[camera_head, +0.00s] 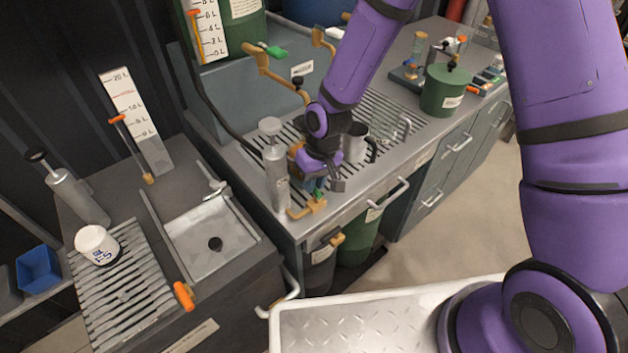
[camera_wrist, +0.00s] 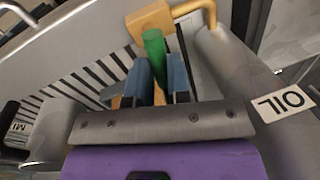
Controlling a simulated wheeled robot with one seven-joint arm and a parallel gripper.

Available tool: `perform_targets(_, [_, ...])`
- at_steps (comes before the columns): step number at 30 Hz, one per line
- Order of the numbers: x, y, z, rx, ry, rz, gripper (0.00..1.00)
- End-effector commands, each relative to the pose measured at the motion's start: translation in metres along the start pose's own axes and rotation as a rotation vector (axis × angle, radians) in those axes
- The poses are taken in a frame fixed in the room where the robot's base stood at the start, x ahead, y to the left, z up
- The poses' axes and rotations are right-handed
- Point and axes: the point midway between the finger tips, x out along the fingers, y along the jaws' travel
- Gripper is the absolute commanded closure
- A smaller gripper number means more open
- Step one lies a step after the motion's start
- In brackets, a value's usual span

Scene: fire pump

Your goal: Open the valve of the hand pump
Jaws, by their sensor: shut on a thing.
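The hand pump (camera_head: 276,180) is an upright grey cylinder at the front left corner of the slatted counter. Its brass valve and spout (camera_head: 308,208) sit low at its right side. In the wrist view the brass valve body (camera_wrist: 151,22) is at the top, with a curved spout going right. The green valve handle (camera_wrist: 153,45) points from it toward the camera. My gripper (camera_wrist: 163,70) has its blue fingers shut on either side of this handle. In the head view my gripper (camera_head: 314,184) is beside the pump, over the valve, and partly hides the handle.
A grey mug (camera_head: 355,143) stands on the slats just right of my gripper. Brass taps (camera_head: 262,66) hang from the tank behind. A green can (camera_head: 445,90) is further right. A sink (camera_head: 212,235) and a white cup (camera_head: 96,245) are on the left counter.

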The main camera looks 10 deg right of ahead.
Motion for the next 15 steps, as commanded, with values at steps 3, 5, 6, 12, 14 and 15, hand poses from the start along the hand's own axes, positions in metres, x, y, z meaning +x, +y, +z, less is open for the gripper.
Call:
perform_targets(3, [0.0006,-0.0023,-0.0003,-0.100,-0.021,-0.001,1.00])
perform_targets(5, [0.0007,-0.0032,-0.0004,-0.142,-0.029,0.000,1.00])
perform_targets(6, [0.0007,-0.0037,-0.0003,-0.161,-0.033,0.000,1.00])
perform_targets(12, [0.0006,-0.0040,-0.0003,-0.178,-0.036,0.000,1.00])
perform_targets(14, [0.0006,-0.0041,-0.0003,-0.178,-0.036,0.000,1.00])
perform_targets(15, [0.0006,-0.0041,-0.0003,-0.178,-0.036,0.000,1.00])
